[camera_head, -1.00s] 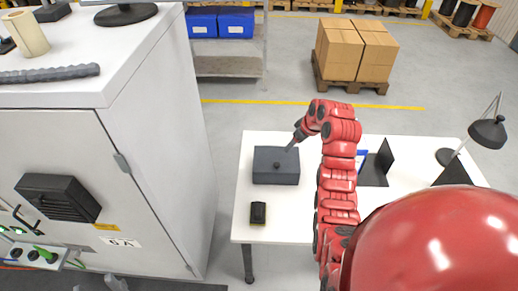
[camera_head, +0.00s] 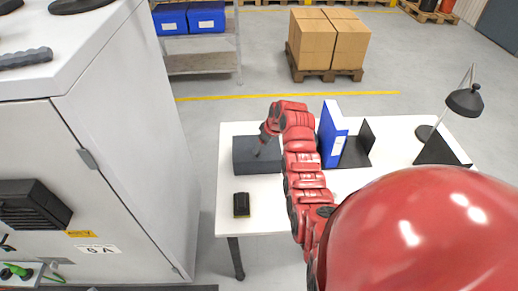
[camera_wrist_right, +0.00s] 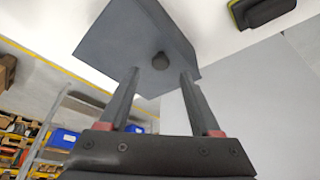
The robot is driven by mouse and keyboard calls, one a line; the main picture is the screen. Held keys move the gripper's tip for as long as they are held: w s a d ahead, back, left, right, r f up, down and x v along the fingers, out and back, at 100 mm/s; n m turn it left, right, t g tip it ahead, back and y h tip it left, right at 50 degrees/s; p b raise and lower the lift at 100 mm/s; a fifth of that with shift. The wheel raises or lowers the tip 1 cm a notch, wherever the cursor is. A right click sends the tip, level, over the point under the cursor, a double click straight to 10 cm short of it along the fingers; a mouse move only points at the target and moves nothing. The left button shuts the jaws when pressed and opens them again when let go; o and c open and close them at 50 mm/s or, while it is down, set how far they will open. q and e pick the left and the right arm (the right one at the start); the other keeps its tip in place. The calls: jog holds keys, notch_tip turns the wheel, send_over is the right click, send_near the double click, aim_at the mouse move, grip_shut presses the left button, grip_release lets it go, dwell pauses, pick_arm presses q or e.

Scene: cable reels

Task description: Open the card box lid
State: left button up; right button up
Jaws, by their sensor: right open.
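The card box (camera_head: 244,162) is a dark grey closed box on the white table (camera_head: 268,209), near its left end. In the right wrist view, the box (camera_wrist_right: 122,38) shows a round dark knob (camera_wrist_right: 160,61) on its lid. My right gripper (camera_wrist_right: 159,73) is open, its two fingers on either side of the knob with gaps visible. It holds nothing. In the head view, my right gripper (camera_head: 262,150) is over the box and hides the knob. My left gripper is not in view.
A small black and yellow device (camera_head: 241,205) lies in front of the box. A blue binder (camera_head: 331,134), a black bookend (camera_head: 357,146) and a desk lamp (camera_head: 464,101) stand right of my arm. A tall grey cabinet (camera_head: 137,150) is at the left.

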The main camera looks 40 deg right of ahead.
aim_at(259, 153)
jog(key=shift+p+x, duration=0.45)
jog(key=shift+x, duration=1.55)
grip_shut()
